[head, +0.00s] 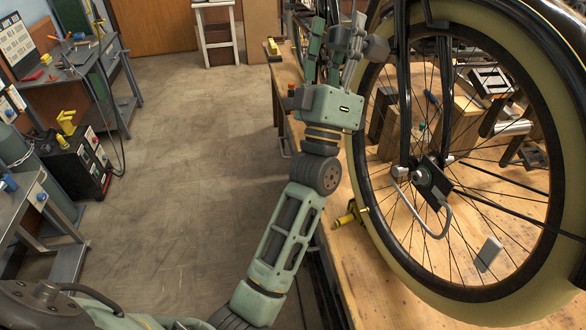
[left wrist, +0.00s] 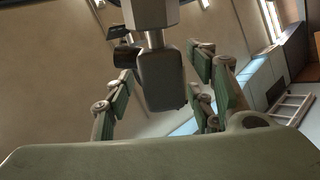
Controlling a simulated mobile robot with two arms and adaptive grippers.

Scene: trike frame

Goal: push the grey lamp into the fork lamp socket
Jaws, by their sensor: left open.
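The grey lamp (left wrist: 163,80) is a rounded dark grey body in the middle of the left wrist view. It joins a lighter grey blocky piece (left wrist: 150,12) above it; whether that piece is the fork lamp socket I cannot tell. My left gripper (head: 338,45) is open beside the wheel near the black fork (head: 403,80). Its fingers (left wrist: 165,88) stand on either side of the lamp, with visible gaps. In the head view a grey rounded part, likely the lamp (head: 376,48), shows right of the fingers. My right gripper is not in view.
The large wheel (head: 362,170) with its cream tyre stands over the wooden workbench (head: 355,285), close right of my left arm. A yellow-handled tool (head: 346,218) lies at the bench edge. Side tables (head: 75,70) stand at the left. The floor (head: 190,160) between is clear.

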